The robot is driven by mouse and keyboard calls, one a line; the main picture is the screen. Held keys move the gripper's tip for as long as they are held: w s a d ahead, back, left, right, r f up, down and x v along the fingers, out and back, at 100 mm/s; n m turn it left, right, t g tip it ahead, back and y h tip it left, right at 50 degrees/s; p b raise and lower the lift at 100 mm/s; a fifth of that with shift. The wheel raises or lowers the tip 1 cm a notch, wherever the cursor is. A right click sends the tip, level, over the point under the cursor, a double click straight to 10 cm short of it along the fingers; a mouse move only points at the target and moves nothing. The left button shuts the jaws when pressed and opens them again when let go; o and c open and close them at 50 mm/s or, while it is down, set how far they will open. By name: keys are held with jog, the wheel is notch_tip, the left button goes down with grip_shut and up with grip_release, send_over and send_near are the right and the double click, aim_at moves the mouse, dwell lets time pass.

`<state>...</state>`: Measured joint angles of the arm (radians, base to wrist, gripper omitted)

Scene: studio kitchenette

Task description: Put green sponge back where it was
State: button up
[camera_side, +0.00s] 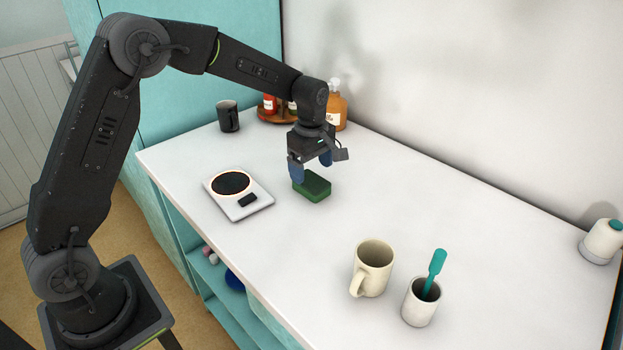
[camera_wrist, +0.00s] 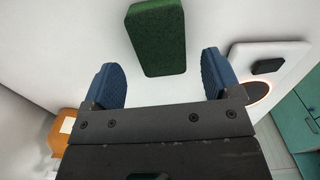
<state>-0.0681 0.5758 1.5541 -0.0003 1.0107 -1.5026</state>
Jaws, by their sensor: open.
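Whether a finger touches the sponge cannot be told.
A beige mug (camera_side: 372,270) and a white cup (camera_side: 421,303) with a teal utensil (camera_side: 435,268) stand in front. A black mug (camera_side: 228,117) and an orange bottle (camera_side: 336,108) are behind. The counter's right middle is clear.

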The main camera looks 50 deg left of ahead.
aim_at(312, 181)
notch_tip(312, 181, up, 7)
jog(key=s+d+r+m+t, duration=0.25)
jog(key=s+r+m, duration=0.6)
jog(key=s, duration=0.45)
jog(key=s+f+m+t, duration=0.1)
jog(key=s+m+t, duration=0.2)
jog(key=s+m, duration=0.6)
jog(key=s, duration=0.6)
jog(key=shift+s+d+f, duration=0.2)
jog(key=shift+d+f, duration=0.2)
